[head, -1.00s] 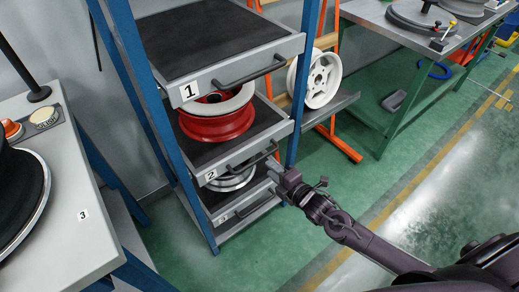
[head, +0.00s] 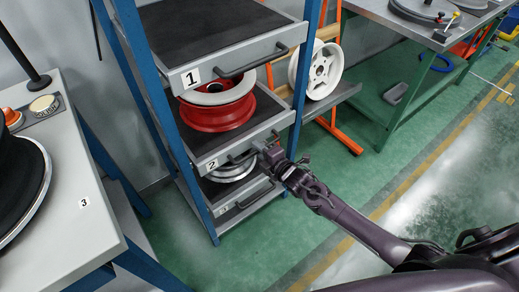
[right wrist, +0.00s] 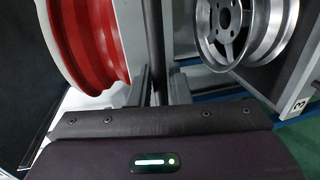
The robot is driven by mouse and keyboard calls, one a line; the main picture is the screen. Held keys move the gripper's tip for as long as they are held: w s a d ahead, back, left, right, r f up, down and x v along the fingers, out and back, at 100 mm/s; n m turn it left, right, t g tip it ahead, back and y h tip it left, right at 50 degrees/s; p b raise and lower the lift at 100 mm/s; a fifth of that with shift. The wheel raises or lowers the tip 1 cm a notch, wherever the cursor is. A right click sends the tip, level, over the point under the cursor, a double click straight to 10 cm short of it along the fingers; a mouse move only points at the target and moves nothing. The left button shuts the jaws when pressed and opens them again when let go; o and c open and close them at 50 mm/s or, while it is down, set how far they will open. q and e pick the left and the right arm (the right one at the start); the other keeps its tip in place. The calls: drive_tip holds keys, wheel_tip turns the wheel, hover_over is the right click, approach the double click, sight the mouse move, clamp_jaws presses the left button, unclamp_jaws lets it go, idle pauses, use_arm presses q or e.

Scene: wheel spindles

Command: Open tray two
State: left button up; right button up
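Tray two (head: 222,152) is the middle tray of the blue-framed rack in the head view, marked "2", with a red-and-white wheel (head: 218,112) on it. Its front lies in line with the trays above and below. Its dark handle (head: 240,156) runs along the front. My right gripper (head: 268,148) is at the right end of this handle. In the right wrist view the handle bar (right wrist: 155,40) runs between the two fingers (right wrist: 160,85), which stand apart; contact is not clear. The red wheel also shows there (right wrist: 85,40). My left gripper is not in view.
Tray one (head: 228,65) is above, and a lower tray (head: 245,205) holds a silver wheel, which shows in the right wrist view (right wrist: 240,30). A rack post (head: 305,75) stands right of the trays. A grey table (head: 75,170) is at left.

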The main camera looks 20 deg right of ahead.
clamp_jaws()
